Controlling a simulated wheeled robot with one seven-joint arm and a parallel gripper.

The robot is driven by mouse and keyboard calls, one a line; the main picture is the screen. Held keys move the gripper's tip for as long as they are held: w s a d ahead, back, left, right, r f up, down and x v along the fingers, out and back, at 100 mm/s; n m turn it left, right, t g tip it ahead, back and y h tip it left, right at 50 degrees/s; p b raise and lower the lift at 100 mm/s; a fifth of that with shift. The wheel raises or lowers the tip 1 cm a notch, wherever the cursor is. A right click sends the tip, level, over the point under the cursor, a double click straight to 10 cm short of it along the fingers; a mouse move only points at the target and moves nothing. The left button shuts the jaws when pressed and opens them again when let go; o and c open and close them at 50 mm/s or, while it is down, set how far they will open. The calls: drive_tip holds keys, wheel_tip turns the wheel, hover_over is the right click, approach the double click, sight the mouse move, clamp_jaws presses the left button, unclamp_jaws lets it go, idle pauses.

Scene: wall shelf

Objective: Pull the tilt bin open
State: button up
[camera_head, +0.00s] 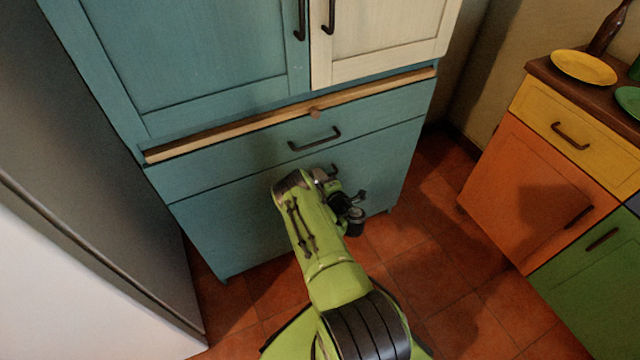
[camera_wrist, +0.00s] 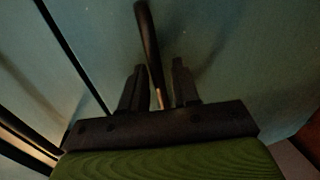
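The tilt bin's front appears to be the large teal lower panel (camera_head: 235,222) of the tall cabinet in the head view. It sits flush in the cabinet and looks closed. In the wrist view a dark bar handle (camera_wrist: 149,42) stands out from the teal panel. My gripper (camera_wrist: 158,78) is open, with one finger on each side of the handle's near end. Gaps show between the handle and both fingers. In the head view my gripper is in front of the lower panel, mostly hidden behind my green wrist.
Above the panel is a closed teal drawer with a dark handle (camera_head: 314,140), then a wooden strip (camera_head: 270,121) with a knob. A grey appliance (camera_head: 90,160) stands close on the left. A colourful counter (camera_head: 545,190) stands on the right. Tiled floor (camera_head: 440,265) is clear between.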

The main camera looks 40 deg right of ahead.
drive_tip(key=shift+w, duration=0.1)
clamp_jaws()
idle(0.4)
